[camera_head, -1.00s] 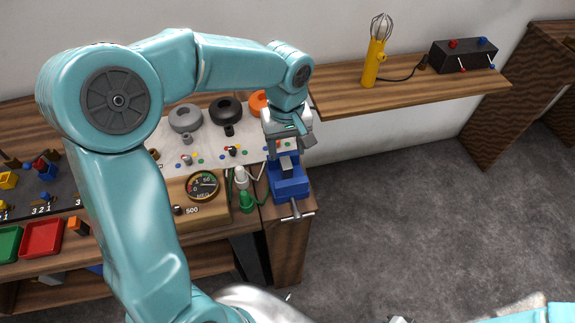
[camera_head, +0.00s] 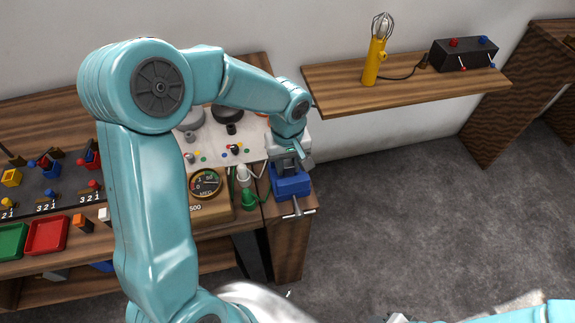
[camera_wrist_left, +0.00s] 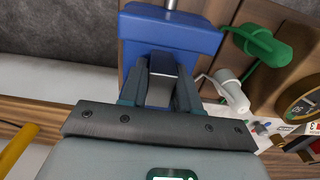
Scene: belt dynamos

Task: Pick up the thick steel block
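The thick steel block is a grey block standing at the blue vise (camera_head: 291,186), on the right end of the bench. In the left wrist view the block (camera_wrist_left: 160,93) shows between my two fingers, in front of the blue vise body (camera_wrist_left: 170,32). My left gripper (camera_head: 289,164) points down over the vise, with a finger on each side of the block. The fingers look very close to its sides; whether they press on it I cannot tell. A piece of my right gripper (camera_head: 400,318) shows at the bottom edge, mostly cut off.
A green lamp-like part (camera_head: 248,199) and a white one (camera_head: 243,176) stand just left of the vise, beside a round gauge (camera_head: 206,184). A wall shelf (camera_head: 340,88) holds a yellow whisk-like tool (camera_head: 375,62) and a black box (camera_head: 463,54). Floor at right is clear.

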